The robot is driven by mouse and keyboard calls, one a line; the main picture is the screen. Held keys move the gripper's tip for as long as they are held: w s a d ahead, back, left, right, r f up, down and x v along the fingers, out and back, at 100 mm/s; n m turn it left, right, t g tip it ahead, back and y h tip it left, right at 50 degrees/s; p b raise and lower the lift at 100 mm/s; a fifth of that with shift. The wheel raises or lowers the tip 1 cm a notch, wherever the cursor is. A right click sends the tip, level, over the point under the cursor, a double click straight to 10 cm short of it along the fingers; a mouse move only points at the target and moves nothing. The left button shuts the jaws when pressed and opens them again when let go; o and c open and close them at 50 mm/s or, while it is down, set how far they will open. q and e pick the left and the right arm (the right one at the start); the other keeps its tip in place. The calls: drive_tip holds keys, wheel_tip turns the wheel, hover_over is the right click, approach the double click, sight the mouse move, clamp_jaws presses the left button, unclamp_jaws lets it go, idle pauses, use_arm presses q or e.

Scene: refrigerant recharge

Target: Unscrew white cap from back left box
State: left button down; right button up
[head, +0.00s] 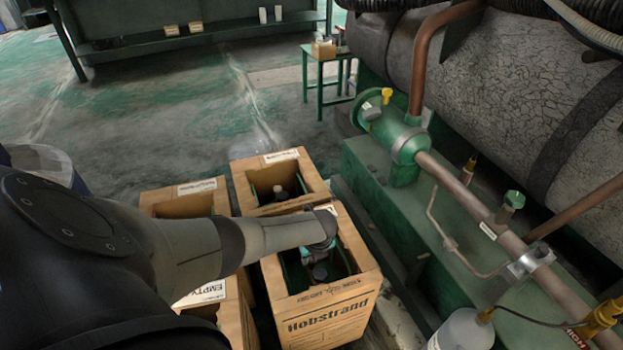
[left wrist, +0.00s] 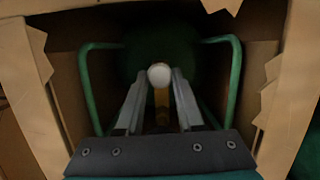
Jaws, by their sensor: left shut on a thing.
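The white cap (left wrist: 159,75) sits between the fingertips of my left gripper (left wrist: 160,82), which is shut on it. Below it in the left wrist view is a brass-coloured stem (left wrist: 162,105). Green handle bars (left wrist: 237,85) of a green cylinder stand on both sides, inside a torn-edged cardboard box. In the head view my left gripper (head: 320,268) reaches down into the front right box (head: 325,315), marked Hobstrand. The back left box (head: 180,203) stands partly behind my arm, and its inside is hidden. My right gripper is not in view.
The back right box (head: 242,190) holds a cylinder with a pale cap (head: 281,193). The front left box (head: 240,315), labelled EMPTY, is mostly behind my arm. Green machinery with copper pipes (head: 470,190) stands close on the right. Floor behind the boxes is clear.

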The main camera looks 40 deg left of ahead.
use_arm(q)
drive_tip(key=shift+n, duration=0.7)
drive_tip(key=n+g, duration=0.1)
drive_tip(key=n, duration=0.2)
drive_tip(key=shift+w+n+b, duration=0.1)
drive_tip(key=shift+n+b, duration=0.2)
drive_tip(key=shift+b, duration=0.05)
drive_tip(key=shift+w+f+n+g+b, duration=0.1)
drive_tip(key=shift+n+g+b, duration=0.3)
drive_tip(key=shift+n, duration=0.7)
drive_tip(key=shift+a+p+v, duration=0.2)
drive_tip(key=shift+p+v, duration=0.65)
drive_tip(key=shift+a+p+v, duration=0.15)
drive_tip(key=shift+p+v, duration=0.75)
drive_tip(key=shift+a+p+v, duration=0.2)
drive_tip(key=shift+p+v, duration=0.65)
